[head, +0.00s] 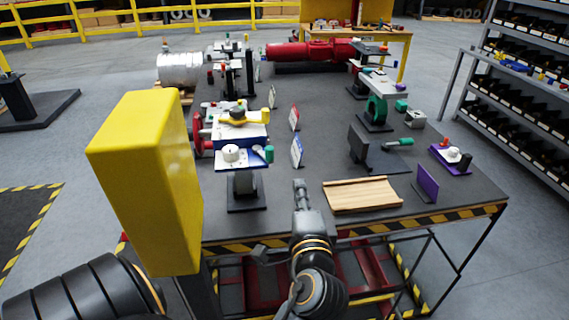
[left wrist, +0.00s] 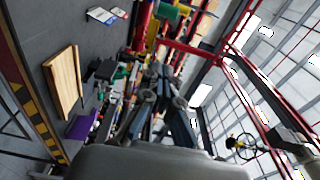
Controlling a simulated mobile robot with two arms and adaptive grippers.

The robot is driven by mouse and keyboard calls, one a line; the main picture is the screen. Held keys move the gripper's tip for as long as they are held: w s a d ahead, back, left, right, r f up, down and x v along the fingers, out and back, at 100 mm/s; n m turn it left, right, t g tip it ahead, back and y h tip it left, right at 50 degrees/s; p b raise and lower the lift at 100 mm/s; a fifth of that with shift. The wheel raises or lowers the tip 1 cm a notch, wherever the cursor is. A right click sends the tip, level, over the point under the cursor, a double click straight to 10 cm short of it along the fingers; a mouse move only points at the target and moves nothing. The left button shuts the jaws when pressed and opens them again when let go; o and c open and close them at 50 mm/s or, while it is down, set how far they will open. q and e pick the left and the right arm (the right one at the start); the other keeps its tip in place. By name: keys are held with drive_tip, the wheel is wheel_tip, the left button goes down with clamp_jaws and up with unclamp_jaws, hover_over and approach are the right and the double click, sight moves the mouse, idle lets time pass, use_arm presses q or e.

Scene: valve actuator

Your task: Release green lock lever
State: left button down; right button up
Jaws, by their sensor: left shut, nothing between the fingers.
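A green handle (head: 268,153) sits at the right end of the blue-edged plate (head: 226,162) with a white knob, on a black stand. Another green lever-like piece (head: 398,142) lies beside a dark upright bracket (head: 360,145) at the right. I cannot tell which is the lock lever. My left gripper (head: 299,184) is shut and empty above the table's front part, apart from both and left of the wooden tray. Its dark fingers (left wrist: 158,80) also show in the left wrist view, where the small green parts beyond are hard to tell apart. My right gripper does not show.
The wooden tray (head: 361,195) lies near the table's striped front edge, with a purple plate (head: 427,184) to its right; the tray also shows in the left wrist view (left wrist: 63,81). Small sign cards (head: 297,151) stand mid-table. Dark tabletop around the tray's left side is bare.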

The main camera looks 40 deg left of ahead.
use_arm(q)
drive_tip(key=w+d+p+x, duration=0.1)
drive_tip(key=p+x, duration=0.3)
drive_tip(key=x, duration=0.6)
drive_tip(key=s+a, duration=0.1)
drive_tip(key=s, duration=0.1)
drive_tip(key=s+a+p, duration=0.1)
drive_tip(key=s+a, duration=0.1)
drive_tip(key=s+a+p, duration=0.1)
drive_tip(key=s+a, duration=0.1)
drive_tip(key=shift+s, duration=0.15)
drive_tip(key=shift+s+a, duration=0.2)
drive_tip(key=shift+s, duration=0.1)
drive_tip(key=shift+s+a, duration=0.1)
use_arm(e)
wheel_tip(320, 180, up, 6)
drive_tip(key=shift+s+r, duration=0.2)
